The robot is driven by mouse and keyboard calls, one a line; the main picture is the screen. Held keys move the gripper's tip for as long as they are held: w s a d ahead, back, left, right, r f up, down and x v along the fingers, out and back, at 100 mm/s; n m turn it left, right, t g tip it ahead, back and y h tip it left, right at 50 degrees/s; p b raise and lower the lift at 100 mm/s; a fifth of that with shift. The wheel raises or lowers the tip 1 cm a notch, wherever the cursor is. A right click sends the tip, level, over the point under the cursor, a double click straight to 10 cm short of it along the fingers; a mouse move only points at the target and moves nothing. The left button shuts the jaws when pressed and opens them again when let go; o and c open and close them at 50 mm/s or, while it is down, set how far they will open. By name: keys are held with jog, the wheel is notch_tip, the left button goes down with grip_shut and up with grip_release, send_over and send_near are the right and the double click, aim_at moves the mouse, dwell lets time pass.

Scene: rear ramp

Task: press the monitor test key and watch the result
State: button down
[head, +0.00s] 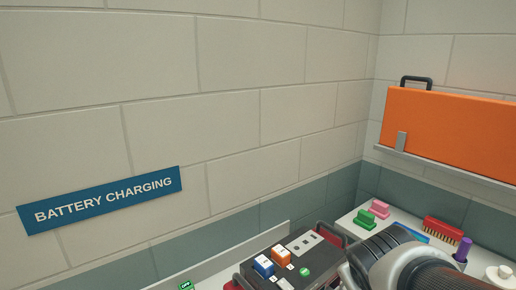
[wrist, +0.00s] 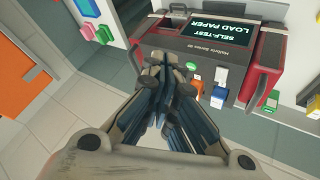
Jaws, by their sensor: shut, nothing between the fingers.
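The monitor (wrist: 187,45) is a dark unit with red ends and black handles, upside down in the wrist view. Its lit screen (wrist: 225,25) reads "SELF-TEST LOAD PAPER" in pale green letters. On its near side are an orange key (wrist: 218,97), a blue key (wrist: 220,75) and a round green button (wrist: 198,88). In the head view the monitor's top (head: 290,258) shows the blue key (head: 263,265) and orange key (head: 281,256); its screen is not readable there. My gripper (wrist: 160,85) is shut and empty, in front of the monitor, hiding part of it. Contact with a key cannot be told.
A blue "BATTERY CHARGING" sign (head: 100,200) is on the block wall. An orange case (head: 450,132) sits on a shelf at right.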

jog(key=s+a+f+m+g+y+b, duration=0.1)
jog(key=s+a+f+m, duration=0.1)
jog(key=s, duration=0.7)
jog(key=s+a+f+m+g+y+b, duration=0.1)
jog(key=s+a+f+g+b, duration=0.1)
jog(key=s, duration=0.8)
jog(key=shift+a+f+m+y, duration=0.3)
jog(key=shift+a+f+m, duration=0.15)
jog(key=shift+a, duration=0.75)
